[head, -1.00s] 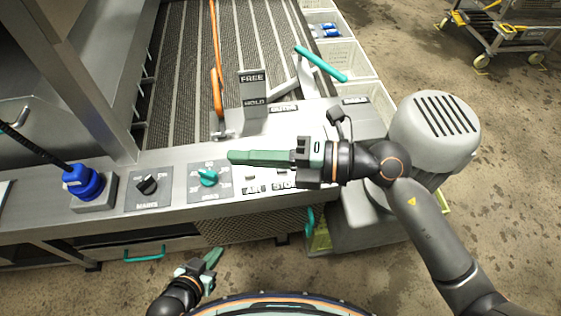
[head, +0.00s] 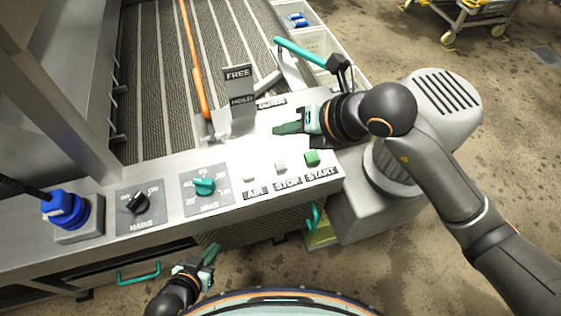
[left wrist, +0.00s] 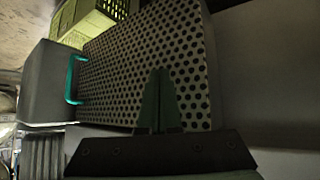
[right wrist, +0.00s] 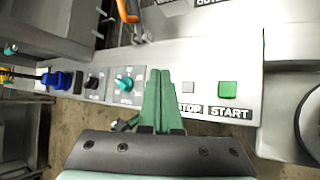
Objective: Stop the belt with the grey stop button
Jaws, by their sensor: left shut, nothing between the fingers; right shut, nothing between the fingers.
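The stop button (head: 281,167) is a small light grey square above the STOP label on the steel control panel (head: 160,172). It sits between the green START button (head: 312,158) and a pale button (head: 249,176) above the AIR label. In the right wrist view the stop button (right wrist: 188,87) lies just right of the fingertips. My right gripper (head: 276,129) is shut and empty, over the panel behind the button row, apart from the stop button. My left gripper (head: 213,250) is shut and empty, low in front of the panel; a perforated plate (left wrist: 150,60) is before it.
A teal speed dial (head: 204,187), a black MAINS switch (head: 138,203) and a blue plug (head: 65,208) lie left along the panel. A FREE/HOLD lever plate (head: 238,90) stands behind. A teal-handled lever (head: 300,53) and a motor housing (head: 440,105) are at right.

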